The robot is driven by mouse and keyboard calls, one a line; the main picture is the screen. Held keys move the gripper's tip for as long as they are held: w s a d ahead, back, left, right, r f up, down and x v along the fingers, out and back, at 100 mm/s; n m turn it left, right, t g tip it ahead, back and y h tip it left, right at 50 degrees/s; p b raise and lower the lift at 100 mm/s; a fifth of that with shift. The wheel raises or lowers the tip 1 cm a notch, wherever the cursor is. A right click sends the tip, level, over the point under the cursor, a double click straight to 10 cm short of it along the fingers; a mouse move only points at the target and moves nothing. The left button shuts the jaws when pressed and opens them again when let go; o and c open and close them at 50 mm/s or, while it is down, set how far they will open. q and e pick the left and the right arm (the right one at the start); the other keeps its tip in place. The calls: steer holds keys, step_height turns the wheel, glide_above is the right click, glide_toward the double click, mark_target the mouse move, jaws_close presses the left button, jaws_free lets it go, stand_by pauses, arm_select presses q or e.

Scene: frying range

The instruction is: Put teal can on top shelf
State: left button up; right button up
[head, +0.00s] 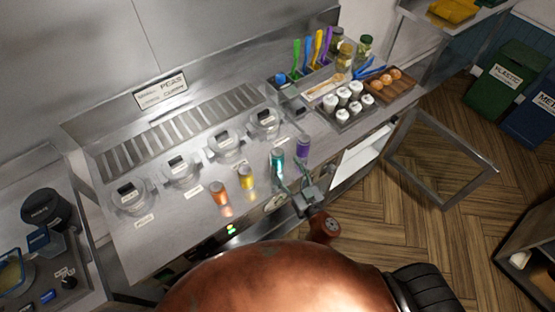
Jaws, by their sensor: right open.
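The teal can (277,160) stands upright near the front edge of the steel counter, in a row with an orange can (218,194), a yellow can (246,177) and a purple can (303,147). My right gripper (291,177) is open at the counter's front edge, just in front of the teal and purple cans. I cannot tell whether a finger touches the teal can. A white shelf surface (362,151) shows inside an open cabinet under the counter's right part; its inside is mostly hidden. My left gripper is not in view.
The cabinet's framed door (440,162) stands open over the wooden floor. Several lidded pans (228,145) line the counter behind the cans. White-topped jars (343,103), a wooden tray with round items (383,83) and coloured utensils (308,50) crowd its right end.

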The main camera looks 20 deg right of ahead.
mark_target(281, 161)
steer(key=w, duration=0.2)
steer(key=w+a, duration=0.1)
steer(key=w, duration=0.1)
steer(key=w+a, duration=0.1)
steer(key=w, duration=0.1)
steer(key=shift+w, duration=0.15)
steer(key=shift+d, duration=0.1)
steer(key=shift+c, duration=0.4)
jaws_close()
steer(key=shift+r, duration=0.1)
